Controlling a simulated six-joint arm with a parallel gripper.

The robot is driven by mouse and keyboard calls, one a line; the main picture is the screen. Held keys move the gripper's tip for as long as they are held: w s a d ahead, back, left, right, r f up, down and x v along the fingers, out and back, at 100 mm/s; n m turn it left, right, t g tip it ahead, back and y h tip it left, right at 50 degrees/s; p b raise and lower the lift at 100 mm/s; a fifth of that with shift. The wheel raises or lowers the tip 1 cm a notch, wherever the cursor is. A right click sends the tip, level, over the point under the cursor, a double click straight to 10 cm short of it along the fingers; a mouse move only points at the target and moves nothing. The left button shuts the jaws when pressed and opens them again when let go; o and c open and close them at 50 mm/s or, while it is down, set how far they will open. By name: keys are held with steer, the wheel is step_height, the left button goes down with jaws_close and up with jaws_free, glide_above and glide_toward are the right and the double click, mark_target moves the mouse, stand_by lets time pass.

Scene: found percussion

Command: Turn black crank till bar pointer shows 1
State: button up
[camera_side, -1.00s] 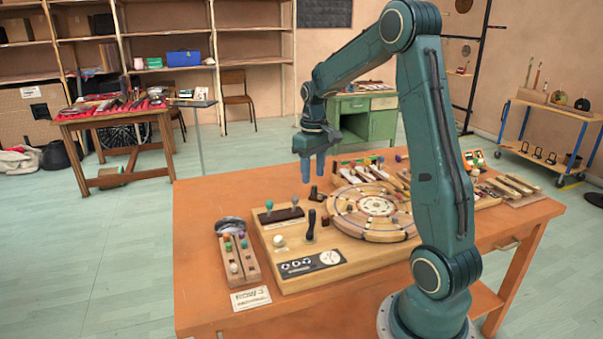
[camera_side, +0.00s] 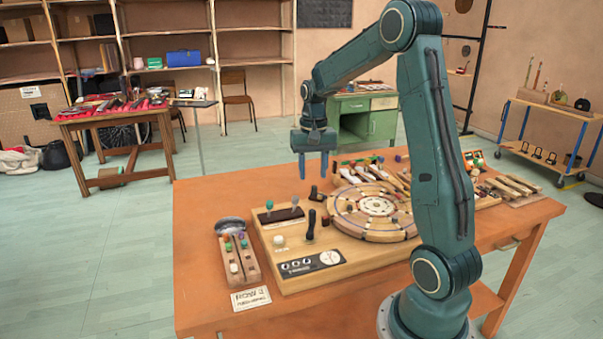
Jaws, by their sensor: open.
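My gripper (camera_side: 313,177) is open and empty, pointing down above the back part of the wooden board (camera_side: 272,262). A tall black handle (camera_side: 311,226), which looks like the crank, stands upright on the board, below my gripper and apart from it. A smaller black piece (camera_side: 315,194) is at the board's back edge, just below the fingers; I cannot tell its exact form. A black panel (camera_side: 299,266) at the board's front carries several small round windows and a white dial (camera_side: 330,258). The pointer and its reading are too small to make out.
A dark strip (camera_side: 281,216) with coloured knobs is at back left. A wooden block with coloured balls (camera_side: 234,267) and a label card (camera_side: 251,299) lie left. The orange table's left corner is bare.

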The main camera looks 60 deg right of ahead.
mark_target(312, 211)
steer(key=m, duration=0.6)
steer(key=shift+r, duration=0.2)
steer(key=shift+f, duration=0.1)
step_height(312, 211, down, 14)
steer(key=shift+r, duration=0.2)
stand_by(0.5)
jaws_close()
